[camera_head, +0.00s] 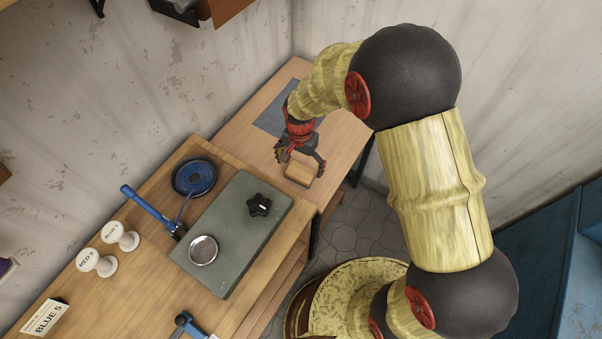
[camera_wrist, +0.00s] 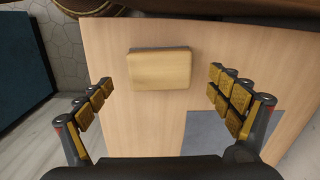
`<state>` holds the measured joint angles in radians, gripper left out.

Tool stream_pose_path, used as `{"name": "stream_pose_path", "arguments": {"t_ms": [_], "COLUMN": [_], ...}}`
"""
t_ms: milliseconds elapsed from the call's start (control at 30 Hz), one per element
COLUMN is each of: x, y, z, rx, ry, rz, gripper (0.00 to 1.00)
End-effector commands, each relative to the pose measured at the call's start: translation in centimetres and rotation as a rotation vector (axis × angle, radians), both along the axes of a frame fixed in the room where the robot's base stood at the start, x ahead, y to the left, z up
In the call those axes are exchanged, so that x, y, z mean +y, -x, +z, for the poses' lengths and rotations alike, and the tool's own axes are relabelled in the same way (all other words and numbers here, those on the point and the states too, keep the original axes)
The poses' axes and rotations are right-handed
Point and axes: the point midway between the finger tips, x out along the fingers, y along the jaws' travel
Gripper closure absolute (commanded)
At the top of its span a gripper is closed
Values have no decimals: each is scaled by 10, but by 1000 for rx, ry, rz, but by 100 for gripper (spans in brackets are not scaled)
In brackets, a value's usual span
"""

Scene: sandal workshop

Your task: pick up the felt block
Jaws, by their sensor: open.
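The felt block (camera_head: 301,172) is a tan, flat-topped block lying on the wooden table, near the edge facing my base. In the wrist view the block (camera_wrist: 160,69) has a yellowish top and a dark lower side, and lies ahead of my fingers, between their lines. My gripper (camera_head: 300,163) is open and empty, above the table beside the block. In the wrist view my gripper (camera_wrist: 166,92) has its padded fingers spread wider than the block, with no contact visible. The exact height above the block is hard to tell.
A grey-blue mat (camera_head: 272,120) lies on the table behind my gripper. Walls stand close behind.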

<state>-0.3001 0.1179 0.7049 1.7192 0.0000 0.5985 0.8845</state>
Motion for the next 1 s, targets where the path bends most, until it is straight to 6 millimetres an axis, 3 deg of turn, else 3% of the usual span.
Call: {"name": "stream_pose_path", "arguments": {"t_ms": [100,300,500,1000], "x": [-1,0,0,0], "y": [1,0,0,0], "z": [-21,-41,-40,-40], "rx": [5,1,1,1], "ry": [2,0,0,0], "rz": [0,1,1,1], "gripper": [7,7,7,35]}}
